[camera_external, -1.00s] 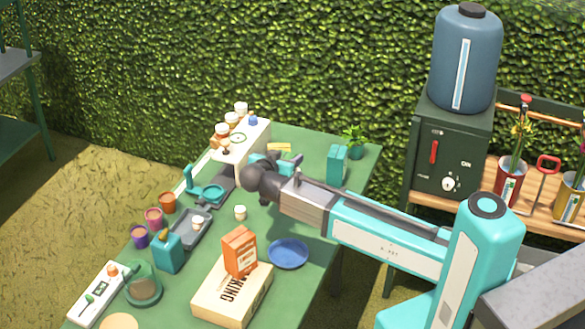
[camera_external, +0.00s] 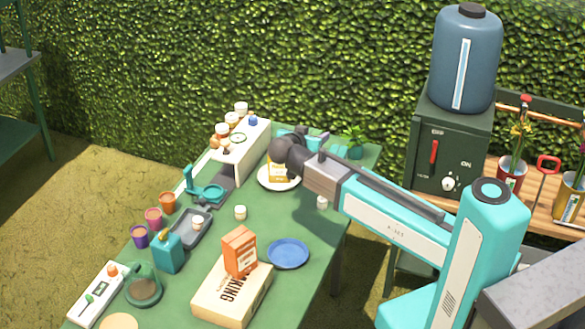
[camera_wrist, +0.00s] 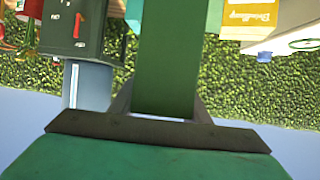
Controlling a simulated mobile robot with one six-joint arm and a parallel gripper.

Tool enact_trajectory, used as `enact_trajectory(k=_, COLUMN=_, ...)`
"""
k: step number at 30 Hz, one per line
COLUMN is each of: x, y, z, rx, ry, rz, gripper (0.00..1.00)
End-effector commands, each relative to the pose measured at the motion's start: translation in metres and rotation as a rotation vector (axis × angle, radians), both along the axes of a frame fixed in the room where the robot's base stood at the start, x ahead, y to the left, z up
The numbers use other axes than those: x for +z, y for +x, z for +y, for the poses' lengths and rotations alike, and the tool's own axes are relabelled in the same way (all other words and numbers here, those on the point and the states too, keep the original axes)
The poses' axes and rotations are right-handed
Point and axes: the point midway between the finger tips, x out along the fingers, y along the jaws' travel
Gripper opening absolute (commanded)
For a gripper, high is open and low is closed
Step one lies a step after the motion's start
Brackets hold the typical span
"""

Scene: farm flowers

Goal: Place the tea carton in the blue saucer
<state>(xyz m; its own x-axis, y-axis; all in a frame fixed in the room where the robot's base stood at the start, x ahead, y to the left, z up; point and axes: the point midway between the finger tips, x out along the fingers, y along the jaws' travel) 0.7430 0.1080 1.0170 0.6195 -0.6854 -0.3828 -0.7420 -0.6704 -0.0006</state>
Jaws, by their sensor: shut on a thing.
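The blue saucer (camera_external: 288,253) is empty on the green table, right of the orange carton. My gripper (camera_external: 306,141) is at the table's back right, beyond the saucer, partly hidden by my wrist. It also shows in the wrist view (camera_wrist: 160,130), shut on a green upright thing, which I take to be the tea carton (camera_wrist: 168,60). I cannot make out a label on it. In the external view the held carton is mostly or wholly hidden behind my arm, and I cannot tell whether it is clear of the table.
A yellow carton (camera_external: 277,174) stands on a white plate (camera_external: 280,184) left of my wrist. The table middle is mostly clear.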

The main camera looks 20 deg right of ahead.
Motion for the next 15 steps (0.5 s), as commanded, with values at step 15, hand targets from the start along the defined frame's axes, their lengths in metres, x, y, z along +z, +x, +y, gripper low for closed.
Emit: enact_trajectory(k=15, x=0.04, y=0.028, z=-0.099, rx=0.19, ry=0.0, rz=-0.001, gripper=0.2)
